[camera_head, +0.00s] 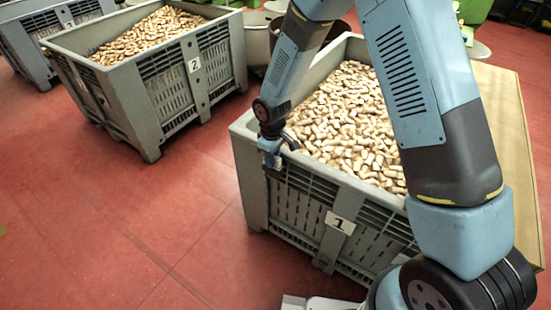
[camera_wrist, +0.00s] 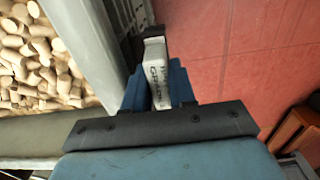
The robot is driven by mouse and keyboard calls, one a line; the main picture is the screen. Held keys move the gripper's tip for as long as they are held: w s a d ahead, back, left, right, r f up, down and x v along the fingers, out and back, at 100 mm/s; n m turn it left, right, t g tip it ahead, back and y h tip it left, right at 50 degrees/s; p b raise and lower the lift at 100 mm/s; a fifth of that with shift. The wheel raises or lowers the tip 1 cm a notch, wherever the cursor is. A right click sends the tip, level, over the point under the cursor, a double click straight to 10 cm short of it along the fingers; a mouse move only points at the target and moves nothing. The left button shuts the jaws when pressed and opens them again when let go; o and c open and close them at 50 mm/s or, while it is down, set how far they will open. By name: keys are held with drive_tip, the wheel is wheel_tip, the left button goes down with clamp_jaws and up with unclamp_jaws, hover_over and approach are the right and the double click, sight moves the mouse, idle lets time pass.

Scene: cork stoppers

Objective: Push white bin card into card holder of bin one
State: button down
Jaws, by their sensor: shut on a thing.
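Bin one (camera_head: 340,222) is the grey slatted crate with a "1" plate, full of cork stoppers (camera_head: 350,120). My gripper (camera_head: 271,157) is at the outer side of its left front corner, just below the rim. In the wrist view my gripper (camera_wrist: 157,72) has its blue fingers shut on the white bin card (camera_wrist: 160,90), which shows dark print. A dark bracket-like piece (camera_wrist: 154,42), perhaps the card holder, is at the card's far end, beside the bin wall. Whether the card is inside it, I cannot tell. In the head view my gripper hides the card.
Bin two (camera_head: 150,100), also full of corks, stands at the back left with red floor (camera_head: 180,220) between. A wooden board (camera_head: 510,140) lies right of bin one. Bin one's grey rim (camera_wrist: 75,55) runs close along the gripper's left in the wrist view.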

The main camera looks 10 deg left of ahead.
drive_tip(key=shift+f, duration=0.5)
idle(0.3)
drive_tip(key=c, duration=0.8)
unclamp_jaws()
drive_tip(key=shift+c, duration=0.2)
drive_tip(key=shift+w+r, duration=0.1)
wheel_tip(320, 180, up, 13)
drive_tip(key=shift+r, duration=0.2)
